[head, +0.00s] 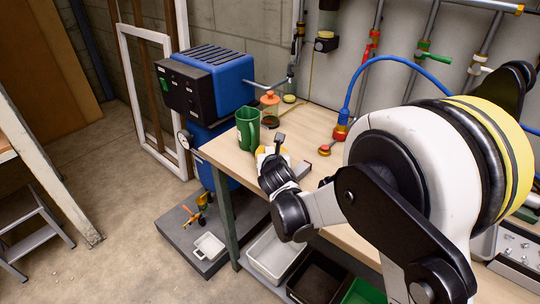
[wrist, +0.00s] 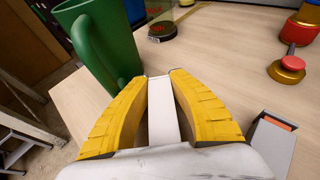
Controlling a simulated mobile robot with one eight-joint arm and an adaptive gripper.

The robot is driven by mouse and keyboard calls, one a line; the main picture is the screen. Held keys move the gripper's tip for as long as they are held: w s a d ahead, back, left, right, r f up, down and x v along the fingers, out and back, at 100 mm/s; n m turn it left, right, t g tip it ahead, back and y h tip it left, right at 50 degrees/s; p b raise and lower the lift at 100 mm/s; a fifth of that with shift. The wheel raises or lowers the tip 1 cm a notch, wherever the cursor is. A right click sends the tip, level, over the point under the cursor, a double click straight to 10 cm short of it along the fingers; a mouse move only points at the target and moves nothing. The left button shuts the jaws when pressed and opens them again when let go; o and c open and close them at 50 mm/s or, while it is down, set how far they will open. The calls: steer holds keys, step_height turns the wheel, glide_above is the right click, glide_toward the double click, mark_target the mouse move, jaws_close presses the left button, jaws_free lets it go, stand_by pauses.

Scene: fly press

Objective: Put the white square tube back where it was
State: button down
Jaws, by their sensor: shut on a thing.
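The white square tube (wrist: 162,112) lies lengthwise between the two yellow fingers of my gripper (wrist: 160,76) in the wrist view. The fingers are shut on it, one on each side. In the head view my gripper (head: 268,153) is over the left end of the wooden bench top (head: 322,118), just in front of the green mug (head: 248,131). The tube is hard to make out there. I cannot tell whether it touches the bench. The mug (wrist: 104,42) stands close to the left finger in the wrist view.
A grey piece with an orange inside (wrist: 268,142) lies right of my gripper. A red-and-brass fitting (wrist: 291,62) and a dark round puck (wrist: 162,31) stand farther back. A blue machine (head: 218,75) is beyond the bench's left end. Bare bench top lies between these.

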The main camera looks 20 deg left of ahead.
steer(key=shift+r, duration=0.1)
steer(key=shift+f, duration=0.2)
steer(key=c, duration=1.6)
jaws_free()
steer(key=shift+o, duration=0.2)
